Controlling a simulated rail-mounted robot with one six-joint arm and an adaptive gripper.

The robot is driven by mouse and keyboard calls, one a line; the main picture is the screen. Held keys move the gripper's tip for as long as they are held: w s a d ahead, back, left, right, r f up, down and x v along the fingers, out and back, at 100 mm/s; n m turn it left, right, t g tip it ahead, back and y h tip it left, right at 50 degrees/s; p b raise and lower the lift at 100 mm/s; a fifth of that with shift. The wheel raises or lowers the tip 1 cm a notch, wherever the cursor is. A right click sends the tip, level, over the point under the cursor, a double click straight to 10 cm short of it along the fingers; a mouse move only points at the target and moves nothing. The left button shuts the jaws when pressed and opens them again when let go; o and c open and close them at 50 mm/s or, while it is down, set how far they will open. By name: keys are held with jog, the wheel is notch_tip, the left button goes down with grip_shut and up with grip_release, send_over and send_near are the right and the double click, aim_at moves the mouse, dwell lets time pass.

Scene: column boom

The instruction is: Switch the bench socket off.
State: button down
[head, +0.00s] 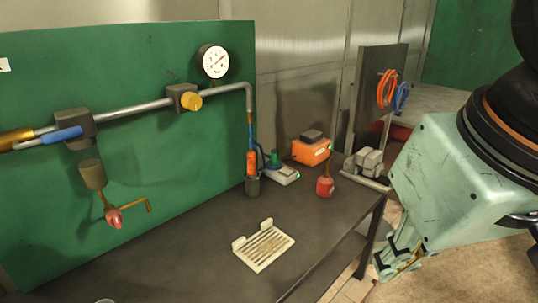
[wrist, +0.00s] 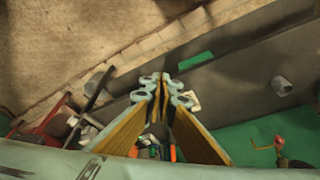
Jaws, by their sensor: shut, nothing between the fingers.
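An orange box (head: 311,151) with a dark block on top stands at the back of the bench. A small green light shows at its right side; it may be the bench socket, but no socket or switch is clearly readable. My gripper (head: 392,268) hangs at the lower right, beyond the bench's right edge, apart from the box and pointing down. In the wrist view my gripper (wrist: 162,84) has its fingertips together with nothing between them. Small orange and blue items show low between the fingers there, too small to name.
On the bench stand a red bottle (head: 325,186), a grey vise-like block (head: 369,161), a scale (head: 283,174) and a slotted tray (head: 264,247). A green panel (head: 160,140) at left carries a pipe, gauge and valves. The bench's front middle is clear.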

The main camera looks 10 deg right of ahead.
jog(key=shift+w+d, duration=0.2)
jog(key=shift+r, duration=0.1)
dwell(0.4)
jog(key=w+r+n+p, duration=0.3)
jog(key=w+n, duration=0.1)
jog(key=w, duration=0.8)
jog(key=w+r+n+g+p, duration=0.1)
jog(key=w+r+n+p, duration=0.25)
jog(key=w, duration=0.95)
jog(key=w+r+n+p, duration=0.3)
jog(key=w+n, duration=0.2)
jog(key=w, duration=0.7)
jog(key=w+f+n+g+p, duration=0.1)
jog(key=w+f+n+p, duration=0.2)
jog(key=w, duration=0.6)
jog(key=w+f+n+p, duration=0.2)
jog(key=w+f+n, duration=0.1)
jog(key=w, duration=0.6)
jog(key=w+f+n+p, duration=0.5)
jog(key=w+f+n, duration=0.2)
jog(key=w+f, duration=0.6)
jog(key=shift+w+d+f+g+y, duration=0.3)
jog(key=shift+w+f+g+y, duration=0.1)
jog(key=shift+w, duration=0.15)
jog(key=shift+f, duration=0.2)
